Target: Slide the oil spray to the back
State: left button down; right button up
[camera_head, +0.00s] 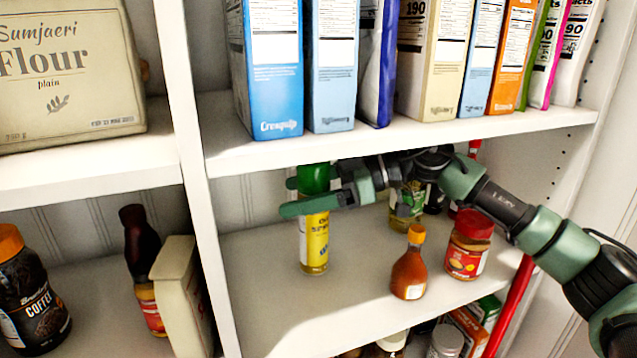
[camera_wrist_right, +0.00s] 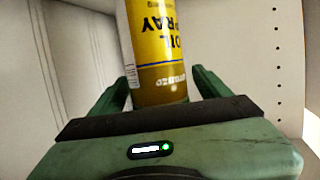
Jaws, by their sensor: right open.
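The oil spray (camera_head: 314,240) is a yellow can with a green cap, standing upright on the middle shelf (camera_head: 262,300) near its left side. My right gripper (camera_head: 290,197) reaches in from the right and is open, with its fingers around the upper part of the can. In the right wrist view the oil spray (camera_wrist_right: 156,50) shows upside down between the two open fingers (camera_wrist_right: 160,90). A gap shows beside the can, and I cannot tell whether either finger touches it. My left gripper is out of view.
A small orange sauce bottle (camera_head: 409,270) and a red-capped jar (camera_head: 469,245) stand right of the can. A green-labelled jar (camera_head: 404,215) is behind, under my arm. The upper shelf (camera_head: 400,140) with boxes is close above. A white upright (camera_head: 196,180) bounds the left.

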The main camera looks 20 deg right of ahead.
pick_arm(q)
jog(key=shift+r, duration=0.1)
pick_arm(e)
jog(key=shift+a+f, duration=0.1)
jog(key=shift+a, duration=0.05)
grip_shut()
jog(key=shift+w+r+p, duration=0.2)
jog(key=shift+w+p, duration=0.25)
jog(key=shift+p, duration=0.1)
jog(key=shift+w+a+f, duration=0.15)
jog(key=shift+w+f, duration=0.05)
jog(key=shift+w, duration=0.5)
jog(key=shift+c, duration=2.1)
grip_release()
jog(key=shift+s, duration=0.15)
jog(key=o, duration=0.4)
jog(key=shift+s+d, duration=0.15)
jog(key=shift+d, duration=0.05)
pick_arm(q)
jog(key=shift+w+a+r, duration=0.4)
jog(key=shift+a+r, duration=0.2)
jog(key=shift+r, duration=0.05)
